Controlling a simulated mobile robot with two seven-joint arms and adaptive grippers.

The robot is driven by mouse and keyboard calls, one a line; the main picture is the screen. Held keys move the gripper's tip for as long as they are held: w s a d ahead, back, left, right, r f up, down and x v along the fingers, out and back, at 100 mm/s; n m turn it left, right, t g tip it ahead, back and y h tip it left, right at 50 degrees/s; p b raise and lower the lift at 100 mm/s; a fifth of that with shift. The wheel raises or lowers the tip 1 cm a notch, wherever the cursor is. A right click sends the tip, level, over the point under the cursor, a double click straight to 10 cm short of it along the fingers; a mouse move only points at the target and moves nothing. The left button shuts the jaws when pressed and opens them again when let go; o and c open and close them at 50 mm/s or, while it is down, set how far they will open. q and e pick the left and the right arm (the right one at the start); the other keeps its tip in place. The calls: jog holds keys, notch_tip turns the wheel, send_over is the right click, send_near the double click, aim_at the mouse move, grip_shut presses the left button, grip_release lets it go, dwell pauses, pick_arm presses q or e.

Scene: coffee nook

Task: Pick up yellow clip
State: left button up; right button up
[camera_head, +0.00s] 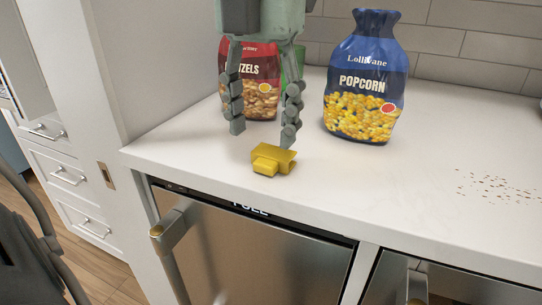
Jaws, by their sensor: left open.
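The yellow clip (272,158) lies on the white counter near its front edge. My left gripper (263,138) comes down from the top of the view, pointing downward. Its two grey jointed fingers are spread apart with nothing between them. The fingertips appear just above and behind the clip in the picture; I see no contact with it. My right gripper is not in view.
A red pretzels bag (262,82) stands behind the gripper, partly hidden by its fingers, with something green beside it. A blue popcorn bag (363,85) stands to the right. Brown crumbs (497,187) lie on the white counter (420,170), otherwise clear at right. A steel appliance (255,250) is below.

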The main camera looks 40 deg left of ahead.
aim_at(263, 165)
pick_arm(q)
jog(key=f, duration=0.4)
jog(key=shift+s+d, duration=0.2)
jog(key=shift+s, duration=0.15)
jog(key=shift+w+f, duration=0.1)
jog(key=shift+f, duration=0.5)
jog(key=shift+c, duration=0.5)
jog(key=c, duration=0.8)
